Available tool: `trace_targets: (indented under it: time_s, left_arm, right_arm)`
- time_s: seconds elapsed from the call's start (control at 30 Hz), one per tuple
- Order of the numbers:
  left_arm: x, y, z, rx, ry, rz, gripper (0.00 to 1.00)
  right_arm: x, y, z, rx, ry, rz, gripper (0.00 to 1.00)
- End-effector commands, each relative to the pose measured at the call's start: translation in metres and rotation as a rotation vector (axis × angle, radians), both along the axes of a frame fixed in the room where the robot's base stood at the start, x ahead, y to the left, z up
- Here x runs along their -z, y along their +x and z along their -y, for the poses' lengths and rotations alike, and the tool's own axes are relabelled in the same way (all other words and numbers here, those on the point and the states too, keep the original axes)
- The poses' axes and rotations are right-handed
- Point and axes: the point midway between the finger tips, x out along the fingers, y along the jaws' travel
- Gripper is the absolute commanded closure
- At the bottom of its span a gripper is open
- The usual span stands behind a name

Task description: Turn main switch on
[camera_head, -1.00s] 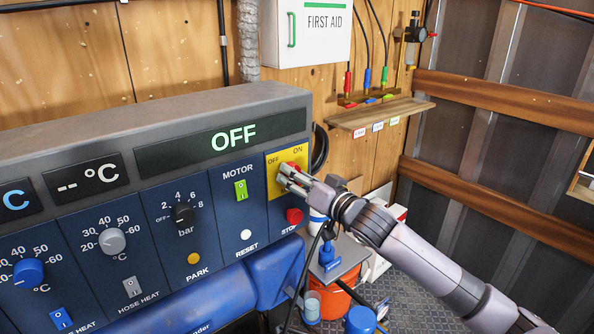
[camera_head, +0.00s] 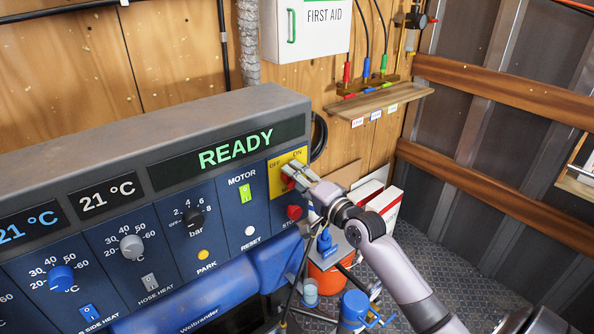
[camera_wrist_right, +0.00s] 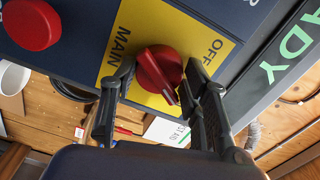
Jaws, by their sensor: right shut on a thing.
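The main switch is a red rotary knob (camera_wrist_right: 158,72) on a yellow plate (camera_head: 284,162) at the right end of the control panel. The plate carries OFF and ON marks in the head view, and MAIN and OFF show in the wrist view. The knob's white mark points away from OFF in the wrist view. My right gripper (camera_head: 291,174) is at the plate, its two fingers on either side of the knob and shut on it. It hides most of the knob in the head view. The display (camera_head: 232,149) above reads READY. My left gripper is out of view.
A red stop button (camera_head: 294,212) sits just below the yellow plate. The green motor switch (camera_head: 245,193) is to its left. A blue tank (camera_head: 225,290) lies below the panel. An orange bucket (camera_head: 328,276) stands on the floor. A wooden shelf (camera_head: 380,102) is on the wall.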

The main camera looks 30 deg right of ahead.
Motion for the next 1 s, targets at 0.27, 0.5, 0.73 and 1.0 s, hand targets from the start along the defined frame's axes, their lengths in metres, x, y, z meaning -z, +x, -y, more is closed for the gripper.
trace_targets:
  time_s: [0.27, 0.5, 0.73, 1.0]
  left_arm:
    - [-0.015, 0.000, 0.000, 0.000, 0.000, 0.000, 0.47]
    - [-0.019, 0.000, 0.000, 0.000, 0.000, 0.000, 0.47]
    - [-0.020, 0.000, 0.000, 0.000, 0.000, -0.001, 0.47]
    - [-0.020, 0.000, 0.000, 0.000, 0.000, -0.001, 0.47]
  right_arm:
    - [0.001, 0.000, 0.000, 0.000, 0.164, -0.018, 0.85]
    - [0.002, 0.000, 0.000, 0.000, 0.232, -0.024, 0.85]
    - [0.003, 0.000, -0.001, -0.001, 0.250, -0.025, 0.85]
    - [0.003, 0.000, -0.001, -0.002, 0.251, -0.026, 0.85]
